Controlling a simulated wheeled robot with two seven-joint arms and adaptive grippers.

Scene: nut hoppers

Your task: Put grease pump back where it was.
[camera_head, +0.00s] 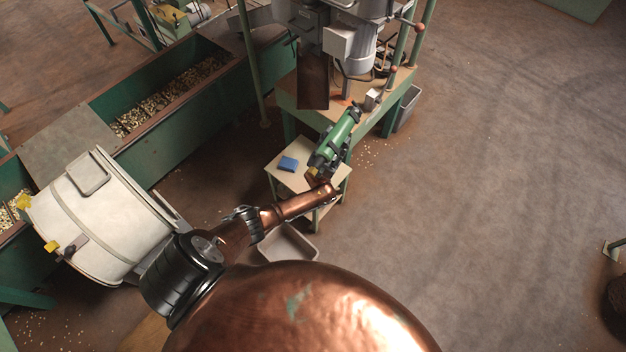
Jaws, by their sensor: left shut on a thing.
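The grease pump (342,133) appears as a long green cylinder with dark fittings, slanting up to the right in the middle of the view. My left gripper (321,164) is shut on its lower end. The fingers are small and dark, and partly hard to tell from the pump's fittings. The pump shows in front of the small side table (276,173) and the machine bench (293,103). I cannot tell its height above them or whether it touches either. My right gripper is not in view.
A blue box (288,164) lies on the side table. A grey tray (291,244) is on the floor below it. A grey drill-like machine (352,45) stands on the bench, with a grey bin (407,108) beside it. A green hopper (185,125) holds nuts.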

